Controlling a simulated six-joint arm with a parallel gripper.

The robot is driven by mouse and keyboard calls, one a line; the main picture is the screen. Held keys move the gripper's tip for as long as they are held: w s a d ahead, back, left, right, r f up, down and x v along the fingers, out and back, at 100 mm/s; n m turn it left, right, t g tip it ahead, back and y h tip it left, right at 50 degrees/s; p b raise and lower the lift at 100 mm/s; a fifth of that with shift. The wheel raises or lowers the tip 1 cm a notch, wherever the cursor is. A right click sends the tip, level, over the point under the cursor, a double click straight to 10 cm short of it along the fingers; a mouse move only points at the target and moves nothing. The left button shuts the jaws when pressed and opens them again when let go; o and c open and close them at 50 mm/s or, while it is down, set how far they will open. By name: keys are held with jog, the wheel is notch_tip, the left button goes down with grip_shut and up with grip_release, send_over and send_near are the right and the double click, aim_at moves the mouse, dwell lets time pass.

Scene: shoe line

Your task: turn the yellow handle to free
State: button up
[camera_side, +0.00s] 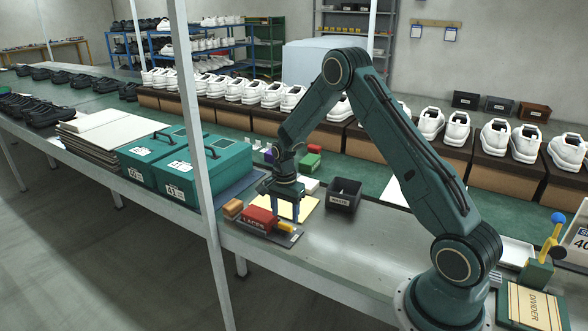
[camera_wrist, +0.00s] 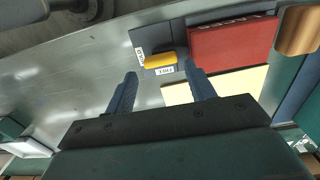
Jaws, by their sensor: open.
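The yellow handle (camera_wrist: 160,60) lies across a dark plate (camera_wrist: 155,36) in the wrist view, nearly level in the picture. Two small white labels sit on the plate, one by the handle's left end and one along its near side; I cannot read them surely. In the side view the yellow handle (camera_side: 286,228) shows low beside the red box marked LACES. My gripper (camera_wrist: 160,75) is open, its blue fingers pointing down. In the wrist view the handle shows between and just beyond the fingertips. I see no clear contact. In the side view my gripper (camera_side: 287,215) is just above the handle.
The red box (camera_wrist: 232,40) is close to the right fingertip. A tan block (camera_side: 232,208) lies beside it. A dark bin marked WASTE (camera_side: 344,196) and teal cases (camera_side: 215,165) stand nearby. A yellow lever with a blue knob (camera_side: 553,240) stands far right. Bare bench shows left in the wrist view.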

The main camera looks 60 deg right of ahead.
aim_at(285, 224)
jog(key=shift+f, duration=1.9)
jog(key=c, duration=0.7)
